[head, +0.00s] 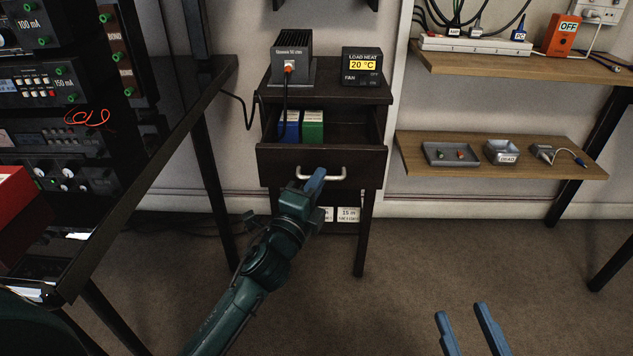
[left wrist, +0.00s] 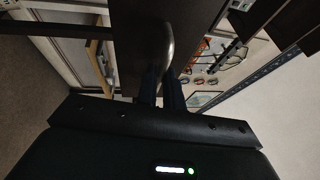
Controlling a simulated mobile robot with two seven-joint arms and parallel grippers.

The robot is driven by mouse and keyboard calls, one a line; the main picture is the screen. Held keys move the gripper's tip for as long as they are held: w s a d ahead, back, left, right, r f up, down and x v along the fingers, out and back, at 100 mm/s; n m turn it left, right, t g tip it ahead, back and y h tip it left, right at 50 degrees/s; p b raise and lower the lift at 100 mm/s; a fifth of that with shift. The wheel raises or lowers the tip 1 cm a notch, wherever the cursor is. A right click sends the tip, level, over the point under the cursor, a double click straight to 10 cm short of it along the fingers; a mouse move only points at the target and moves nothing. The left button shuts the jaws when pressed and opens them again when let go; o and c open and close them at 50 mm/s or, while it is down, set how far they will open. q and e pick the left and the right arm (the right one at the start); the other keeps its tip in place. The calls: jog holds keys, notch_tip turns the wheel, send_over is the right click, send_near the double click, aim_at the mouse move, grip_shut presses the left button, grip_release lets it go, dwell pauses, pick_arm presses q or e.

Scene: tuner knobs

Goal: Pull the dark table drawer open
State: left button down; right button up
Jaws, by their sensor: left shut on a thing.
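The dark table drawer (head: 270,163) is pulled out of its small dark table (head: 375,95). Inside it stand a blue box (head: 291,128) and a green box (head: 312,127). My left gripper (head: 313,180) is shut on the drawer's metal handle (head: 338,175). In the left wrist view the handle (left wrist: 167,45) curves up from between the blue fingers (left wrist: 160,88). My right gripper (head: 470,325) is at the bottom right of the head view, with its two blue fingers apart and nothing between them.
A black heater-like unit (head: 291,62) with a cable and a display box (head: 362,66) stand on the small table. A black desk with racks is at left. Wooden shelves (head: 500,155) are at right. The floor in front of the drawer is clear apart from my arm.

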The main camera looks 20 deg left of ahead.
pick_arm(q)
jog(key=c, duration=1.5)
grip_release()
jog(key=shift+c, duration=0.2)
jog(key=shift+s, duration=0.1)
jog(key=b+v, duration=0.1)
jog(key=v, duration=1.2)
jog(key=shift+b, duration=0.3)
pick_arm(e)
jog(key=shift+a+r, duration=0.1)
jog(key=shift+a, duration=0.05)
